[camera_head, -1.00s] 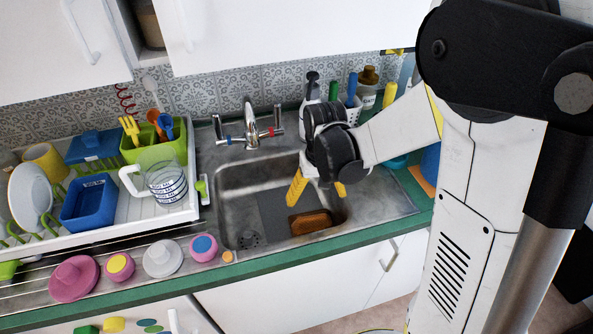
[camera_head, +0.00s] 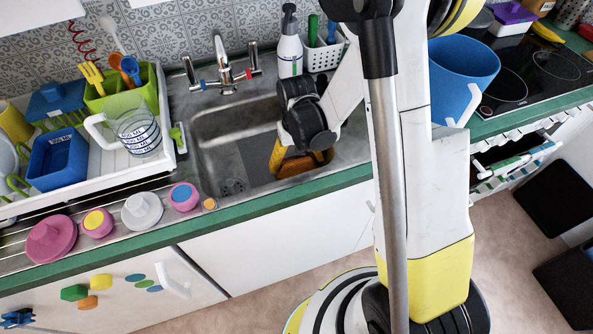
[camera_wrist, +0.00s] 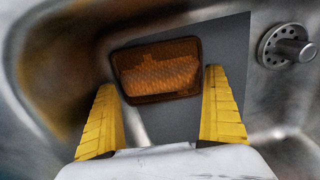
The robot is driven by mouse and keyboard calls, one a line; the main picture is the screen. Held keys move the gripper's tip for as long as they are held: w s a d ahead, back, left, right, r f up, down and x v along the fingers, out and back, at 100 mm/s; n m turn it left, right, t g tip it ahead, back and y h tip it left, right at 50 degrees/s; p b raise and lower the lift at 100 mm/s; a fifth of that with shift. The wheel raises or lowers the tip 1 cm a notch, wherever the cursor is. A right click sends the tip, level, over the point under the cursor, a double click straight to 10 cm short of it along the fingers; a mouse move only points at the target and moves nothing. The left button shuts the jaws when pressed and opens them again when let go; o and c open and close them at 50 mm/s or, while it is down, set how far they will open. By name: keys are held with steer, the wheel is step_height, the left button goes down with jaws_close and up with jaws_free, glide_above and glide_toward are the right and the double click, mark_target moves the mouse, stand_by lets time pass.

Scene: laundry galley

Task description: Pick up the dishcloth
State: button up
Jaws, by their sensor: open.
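The dishcloth appears to be the rectangular orange-brown piece (camera_head: 300,166) lying on a grey patch in the sink's right part. In the wrist view the dishcloth (camera_wrist: 152,68) has a woven-looking surface and a darker border. My gripper (camera_wrist: 160,82) is open, with its yellow fingers on either side of the dishcloth's near part and nothing held. In the head view one yellow finger of my gripper (camera_head: 276,156) shows at the cloth's left; the wrist hides the other. Whether the fingers touch the cloth cannot be told.
The steel sink (camera_head: 215,150) has walls around the gripper and a round drain (camera_head: 233,186). The tap (camera_head: 224,65) stands behind it. A dish rack (camera_head: 75,175) with a glass jug (camera_head: 137,133) is at left. A blue bucket (camera_head: 462,75) stands right.

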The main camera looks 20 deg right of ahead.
mark_target(297, 160)
steer(key=shift+f, duration=0.4)
steer(key=shift+r, duration=0.1)
steer(key=c, duration=0.9)
step_height(297, 160, up, 18)
steer(key=p, duration=0.7)
